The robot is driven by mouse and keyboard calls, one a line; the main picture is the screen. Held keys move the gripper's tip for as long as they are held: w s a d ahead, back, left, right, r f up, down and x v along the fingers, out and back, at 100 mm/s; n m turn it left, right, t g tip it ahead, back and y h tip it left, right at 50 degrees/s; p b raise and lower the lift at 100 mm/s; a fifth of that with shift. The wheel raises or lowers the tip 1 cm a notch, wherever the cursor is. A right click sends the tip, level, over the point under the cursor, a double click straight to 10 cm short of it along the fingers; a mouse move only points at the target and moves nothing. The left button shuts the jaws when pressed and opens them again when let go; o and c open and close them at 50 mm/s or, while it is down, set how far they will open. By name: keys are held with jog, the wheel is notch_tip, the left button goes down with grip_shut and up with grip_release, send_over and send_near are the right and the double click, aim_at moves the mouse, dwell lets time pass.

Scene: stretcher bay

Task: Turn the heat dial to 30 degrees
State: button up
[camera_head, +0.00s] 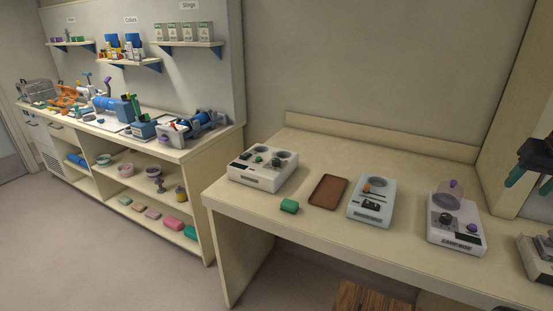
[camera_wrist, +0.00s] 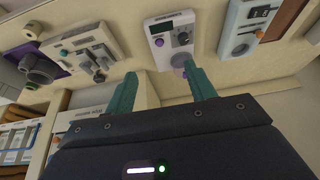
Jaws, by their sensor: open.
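No dial can be read as the heat dial. A white box of similar layout shows in the wrist view (camera_wrist: 158,27), with a dark dial (camera_wrist: 181,38), beyond my fingertips. My gripper (camera_wrist: 160,82) is open with nothing between its teal fingers. In the head view, my gripper (camera_head: 529,178) is at the right edge, apart from the boxes. Any dial marks are too small to read.
Another device (camera_head: 540,255) is cut off at right. A cluttered counter stands at left.

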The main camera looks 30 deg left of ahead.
jog(key=w+a+r+g+y, duration=0.1)
jog(key=w+a+r, duration=0.2)
jog(key=w+a, duration=0.4)
jog(key=w+a+r, duration=0.3)
jog(key=w+a, duration=0.3)
jog(key=w, duration=0.3)
jog(key=w+a+g, duration=0.1)
jog(key=w+a, duration=0.5)
jog(key=a, duration=0.4)
jog(key=n+g+h, duration=0.1)
jog(key=n+g, duration=0.1)
send_over(276, 159)
notch_tip(276, 159, down, 19)
jog(key=f, duration=1)
jog(key=shift+s+d, duration=0.1)
jog(key=shift+d, duration=0.1)
jog(key=shift+g, duration=0.3)
jog(key=c, duration=1)
